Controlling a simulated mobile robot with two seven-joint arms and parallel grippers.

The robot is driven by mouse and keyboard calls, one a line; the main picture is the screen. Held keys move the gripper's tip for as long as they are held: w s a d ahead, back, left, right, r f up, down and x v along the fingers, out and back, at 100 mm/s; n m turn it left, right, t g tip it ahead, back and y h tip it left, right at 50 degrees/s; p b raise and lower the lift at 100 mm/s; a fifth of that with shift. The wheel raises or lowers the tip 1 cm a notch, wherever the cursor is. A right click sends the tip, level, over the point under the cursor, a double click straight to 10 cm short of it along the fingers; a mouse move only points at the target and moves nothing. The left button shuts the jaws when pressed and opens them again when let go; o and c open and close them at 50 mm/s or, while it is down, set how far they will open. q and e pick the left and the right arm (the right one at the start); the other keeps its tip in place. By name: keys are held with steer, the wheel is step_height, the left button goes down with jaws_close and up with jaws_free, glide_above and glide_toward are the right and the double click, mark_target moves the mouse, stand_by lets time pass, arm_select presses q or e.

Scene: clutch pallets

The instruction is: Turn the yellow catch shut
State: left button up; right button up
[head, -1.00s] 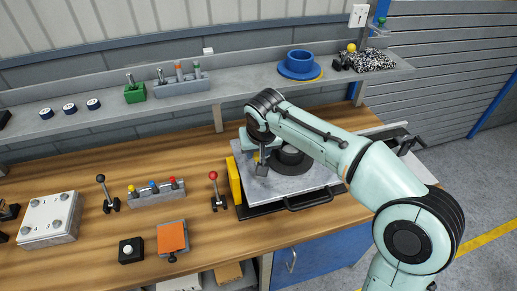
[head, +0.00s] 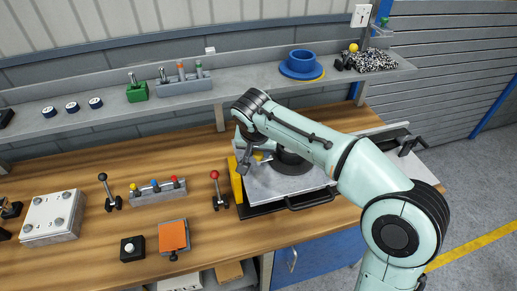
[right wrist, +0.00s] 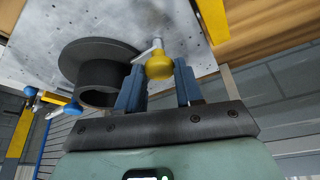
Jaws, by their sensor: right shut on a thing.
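The yellow catch (right wrist: 158,65) shows in the right wrist view as a round yellow knob on a pale metal lever, standing on the speckled grey plate. My right gripper (right wrist: 160,88) has its two blue fingers on either side of the knob and is shut on it. In the head view my right gripper (head: 244,166) is at the left part of the grey plate (head: 275,187), near the yellow side piece (head: 236,181). A small yellow bit (head: 258,156) shows beside it. My left gripper is not in view.
A dark round flanged part (right wrist: 98,75) stands on the plate beside the catch. Blue knobs (right wrist: 30,91) show at the left of the wrist view. A red-knobbed lever (head: 215,176) stands just left of the plate. A shelf (head: 240,98) runs behind.

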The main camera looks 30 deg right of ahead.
steer(key=o, duration=1)
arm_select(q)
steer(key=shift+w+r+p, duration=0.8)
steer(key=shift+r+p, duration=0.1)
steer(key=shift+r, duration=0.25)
arm_select(e)
steer(key=v, duration=1.3)
steer(key=shift+s+r, duration=0.1)
steer(key=shift+r, duration=0.05)
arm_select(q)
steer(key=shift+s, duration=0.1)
